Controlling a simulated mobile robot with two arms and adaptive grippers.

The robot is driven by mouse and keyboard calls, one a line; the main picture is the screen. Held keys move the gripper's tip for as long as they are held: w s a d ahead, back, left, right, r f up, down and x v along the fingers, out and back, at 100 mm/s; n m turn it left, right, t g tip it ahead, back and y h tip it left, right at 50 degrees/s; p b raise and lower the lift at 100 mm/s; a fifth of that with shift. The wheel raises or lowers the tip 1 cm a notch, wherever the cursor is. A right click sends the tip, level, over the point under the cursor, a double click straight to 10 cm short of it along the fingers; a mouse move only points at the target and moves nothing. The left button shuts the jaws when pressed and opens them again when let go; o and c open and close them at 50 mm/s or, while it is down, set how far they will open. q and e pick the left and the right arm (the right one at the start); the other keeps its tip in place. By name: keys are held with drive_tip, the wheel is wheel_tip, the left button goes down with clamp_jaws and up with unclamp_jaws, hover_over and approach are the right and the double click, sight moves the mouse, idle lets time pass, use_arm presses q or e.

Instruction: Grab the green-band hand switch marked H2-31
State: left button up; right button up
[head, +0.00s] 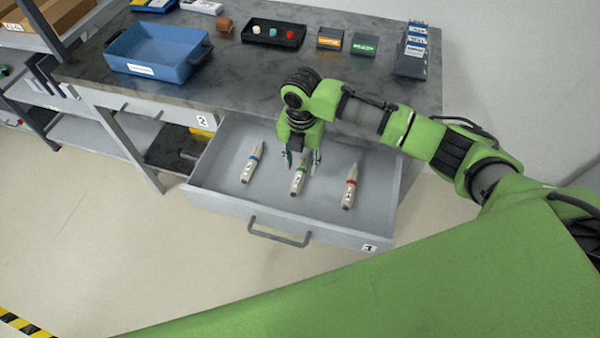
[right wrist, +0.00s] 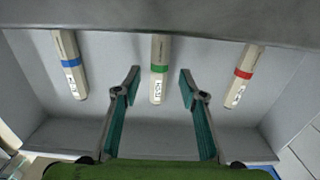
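The green-band hand switch (head: 299,180) lies in the open drawer (head: 237,207), between a blue-band switch (head: 251,163) and a red-band switch (head: 350,187). My right gripper (head: 302,158) is over the drawer at the far part of the green-band switch. In the right wrist view the gripper (right wrist: 160,75) is open, with the green-band switch (right wrist: 158,88) showing between its fingers and not gripped. Its label is too small to read surely. The blue-band switch (right wrist: 70,65) and red-band switch (right wrist: 243,75) lie outside the fingers. My left gripper is not in view.
The drawer walls surround the switches, and the grey worktop (head: 240,85) overhangs the drawer's back. On top are a blue bin (head: 158,55), a black tray (head: 273,33) and small boxes (head: 363,44). The drawer floor between the switches is clear.

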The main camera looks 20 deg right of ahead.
sight(301, 170)
wheel_tip(301, 170, down, 2)
drive_tip(key=shift+f, duration=0.6)
drive_tip(key=shift+c, duration=0.7)
clamp_jaws()
drive_tip(key=shift+r, duration=0.1)
